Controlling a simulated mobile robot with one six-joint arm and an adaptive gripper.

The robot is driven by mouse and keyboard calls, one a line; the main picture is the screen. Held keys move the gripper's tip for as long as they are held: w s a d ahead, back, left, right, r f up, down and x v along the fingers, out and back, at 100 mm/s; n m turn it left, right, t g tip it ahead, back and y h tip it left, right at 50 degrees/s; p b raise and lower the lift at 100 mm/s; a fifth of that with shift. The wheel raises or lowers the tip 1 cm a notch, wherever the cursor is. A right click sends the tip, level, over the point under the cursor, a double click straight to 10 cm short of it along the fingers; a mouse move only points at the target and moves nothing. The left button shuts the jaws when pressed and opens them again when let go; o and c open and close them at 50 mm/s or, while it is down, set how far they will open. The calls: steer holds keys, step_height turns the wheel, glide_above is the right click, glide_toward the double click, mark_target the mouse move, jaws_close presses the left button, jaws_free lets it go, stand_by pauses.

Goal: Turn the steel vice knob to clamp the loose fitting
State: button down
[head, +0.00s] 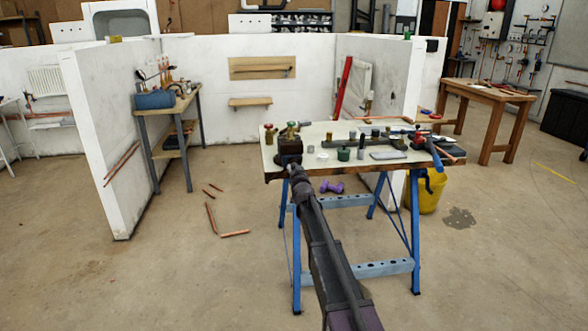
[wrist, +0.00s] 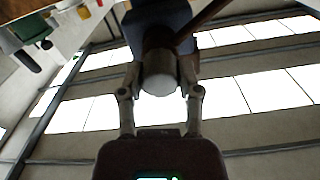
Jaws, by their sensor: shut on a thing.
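The steel vice knob (wrist: 160,76) is a grey, rounded cylinder in the middle of the wrist view. My gripper (wrist: 160,88) has one finger on each side of it and is shut on it. Behind the knob is the dark blue-grey body of the vice (wrist: 158,14). In the head view the vice (head: 289,147) is a dark block at the bench's front left corner. My gripper (head: 297,172) meets it from the front, and my arm hides the knob there. I cannot tell which small part is the loose fitting.
The blue-legged workbench (head: 350,169) carries several small fittings, a green-topped tin (head: 343,154) and tools. A brown bar (wrist: 205,22) runs close beside the knob. A yellow bucket (head: 428,192) stands right of the bench. Copper pipes (head: 211,218) lie on the floor at left.

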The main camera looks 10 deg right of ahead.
steer(key=m, duration=0.4)
steer(key=shift+s, duration=0.1)
steer(key=m, duration=0.3)
steer(key=shift+f+m, duration=0.1)
steer(key=shift+m, duration=0.3)
steer(key=shift+c, duration=2.4)
jaws_free()
steer(key=shift+s, duration=0.1)
